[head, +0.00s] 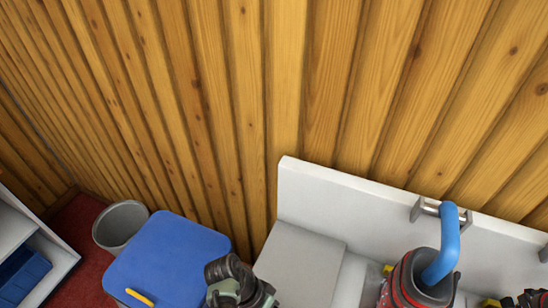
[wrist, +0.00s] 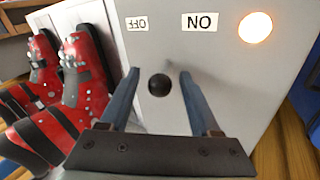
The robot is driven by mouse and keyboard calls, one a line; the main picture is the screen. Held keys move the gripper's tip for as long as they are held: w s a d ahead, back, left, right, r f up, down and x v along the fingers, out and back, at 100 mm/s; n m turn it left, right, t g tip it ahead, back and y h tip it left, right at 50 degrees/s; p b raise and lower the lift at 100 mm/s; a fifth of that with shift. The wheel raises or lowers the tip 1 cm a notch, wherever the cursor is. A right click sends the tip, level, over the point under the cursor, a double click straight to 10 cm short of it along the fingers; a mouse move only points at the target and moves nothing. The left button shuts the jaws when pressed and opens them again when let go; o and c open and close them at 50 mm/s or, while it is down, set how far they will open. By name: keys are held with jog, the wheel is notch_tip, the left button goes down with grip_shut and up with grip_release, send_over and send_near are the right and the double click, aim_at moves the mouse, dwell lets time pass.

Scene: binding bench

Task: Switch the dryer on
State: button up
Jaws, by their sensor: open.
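The dryer's pale grey panel (wrist: 235,75) fills much of the wrist view. It bears an OFF label (wrist: 137,23) and an ON label (wrist: 199,21), both upside down. A round lamp (wrist: 256,28) beside the ON label glows warm orange-white. A black ball-shaped knob (wrist: 159,84) shows below the labels, a little nearer OFF across the picture. My gripper (wrist: 159,72) is open, with one finger on each side of the knob and a visible gap to each. I cannot tell how the lever behind the knob points. The white dryer (head: 335,195) stands against the wall in the head view.
Red and black boots (wrist: 85,75) are left of the panel in the wrist view. In the head view, a boot (head: 403,285) sits under a blue pipe (head: 449,240). A blue lidded box (head: 170,255) and a grey bin (head: 119,222) stand left of the dryer.

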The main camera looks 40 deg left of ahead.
jog(key=shift+a+r, duration=0.1)
jog(key=p+v, duration=0.1)
jog(key=v, duration=1.1)
jog(key=shift+a+r, duration=0.2)
jog(key=shift+r, duration=0.1)
jog(key=shift+s, duration=0.1)
